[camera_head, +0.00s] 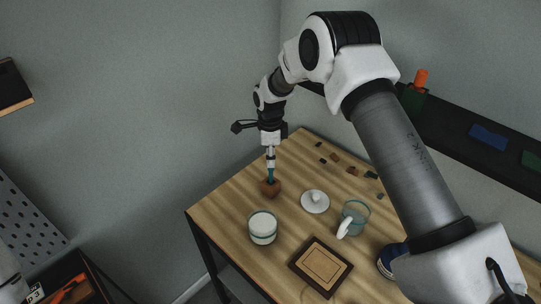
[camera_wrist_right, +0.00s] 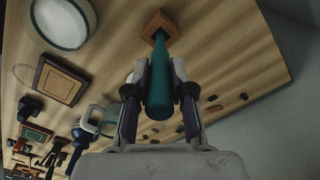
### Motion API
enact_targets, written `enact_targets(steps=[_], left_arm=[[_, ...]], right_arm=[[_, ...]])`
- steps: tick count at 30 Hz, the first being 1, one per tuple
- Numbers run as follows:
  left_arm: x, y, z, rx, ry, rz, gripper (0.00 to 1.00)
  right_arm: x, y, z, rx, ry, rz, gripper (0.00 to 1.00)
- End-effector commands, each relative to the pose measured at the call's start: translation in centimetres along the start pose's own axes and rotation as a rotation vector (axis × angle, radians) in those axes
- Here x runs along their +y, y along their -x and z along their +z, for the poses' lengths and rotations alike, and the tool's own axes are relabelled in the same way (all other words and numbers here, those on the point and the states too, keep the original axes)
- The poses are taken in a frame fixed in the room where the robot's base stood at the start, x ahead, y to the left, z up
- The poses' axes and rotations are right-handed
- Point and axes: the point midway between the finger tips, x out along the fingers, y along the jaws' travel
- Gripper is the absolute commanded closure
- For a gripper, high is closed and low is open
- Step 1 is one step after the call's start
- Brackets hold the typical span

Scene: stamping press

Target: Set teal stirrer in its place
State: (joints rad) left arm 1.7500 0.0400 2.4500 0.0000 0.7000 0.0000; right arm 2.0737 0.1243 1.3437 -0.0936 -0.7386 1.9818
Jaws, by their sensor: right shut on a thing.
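The teal stirrer (camera_head: 270,174) is upright between the fingers of my right gripper (camera_head: 270,154), above the wooden table. In the right wrist view the stirrer (camera_wrist_right: 160,85) runs between both fingers of the gripper (camera_wrist_right: 158,74). Its far end meets a small reddish-brown holder (camera_head: 271,189), which shows as a square block in the wrist view (camera_wrist_right: 151,22). The end appears to be at or inside the holder's opening; how deep, I cannot tell. My left gripper is not in view.
A white and teal cup (camera_head: 263,230) stands in front of the holder. Small dark pieces (camera_head: 352,171) lie near the back edge. The table's left edge is close by.

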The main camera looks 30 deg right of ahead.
Motion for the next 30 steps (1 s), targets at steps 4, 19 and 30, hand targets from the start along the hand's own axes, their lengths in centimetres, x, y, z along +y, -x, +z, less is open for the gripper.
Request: enact_targets(steps=[4,19,30], left_arm=[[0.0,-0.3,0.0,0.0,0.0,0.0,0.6],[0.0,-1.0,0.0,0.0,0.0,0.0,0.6],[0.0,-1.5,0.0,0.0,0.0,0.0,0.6]], right_arm=[[0.0,-0.6,0.0,0.0,0.0,0.001,1.0],[0.0,-2.0,0.0,0.0,0.0,0.0,1.0],[0.0,-3.1,0.0,0.0,0.0,0.0,1.0]])
